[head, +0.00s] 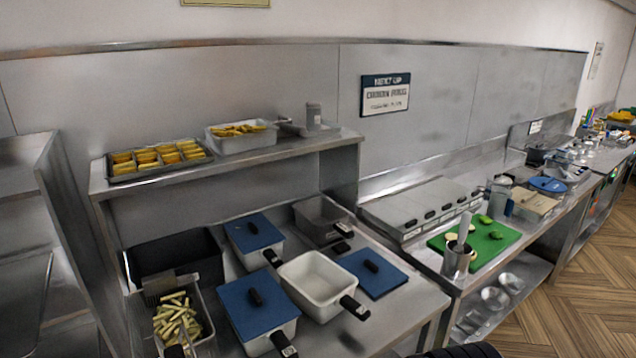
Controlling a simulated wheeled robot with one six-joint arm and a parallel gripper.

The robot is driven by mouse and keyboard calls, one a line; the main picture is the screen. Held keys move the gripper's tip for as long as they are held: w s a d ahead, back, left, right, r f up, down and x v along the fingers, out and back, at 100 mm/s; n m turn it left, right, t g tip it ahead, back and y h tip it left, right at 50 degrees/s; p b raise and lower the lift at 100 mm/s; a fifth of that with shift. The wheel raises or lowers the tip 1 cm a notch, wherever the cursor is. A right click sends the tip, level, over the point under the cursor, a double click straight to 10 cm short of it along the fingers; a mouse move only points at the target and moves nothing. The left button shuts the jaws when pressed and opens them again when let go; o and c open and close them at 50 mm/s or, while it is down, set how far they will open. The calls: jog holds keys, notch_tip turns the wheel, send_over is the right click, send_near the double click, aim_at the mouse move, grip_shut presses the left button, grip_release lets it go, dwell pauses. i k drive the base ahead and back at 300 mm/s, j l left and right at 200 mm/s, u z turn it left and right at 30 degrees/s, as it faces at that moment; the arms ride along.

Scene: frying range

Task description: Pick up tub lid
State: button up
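A flat blue tub lid (388,282) with a black knob lies on the steel counter, to the right of an open white tub (308,303) with a black handle. A second blue lid (272,318) sits on a white tub at the front. A third blue lid (240,229) sits on another white tub behind. The frame does not show which lid the task means. My gripper cannot be made out in the head view.
A basket of fries (172,322) stands at the front left. A grey container (320,217) is behind the loose lid. A raised shelf (290,146) holds food trays. A green board (490,250) with a metal cup (455,263) is to the right. Dark shapes cross the bottom edge.

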aim_at(376, 276)
jog(key=i+l+u, duration=0.1)
jog(key=i+l, duration=0.3)
jog(key=i+l+u, duration=0.1)
jog(key=i+l, duration=0.3)
jog(key=l, duration=0.15)
jog(key=i+l, duration=0.35)
jog(key=l, duration=0.15)
jog(key=u, duration=0.05)
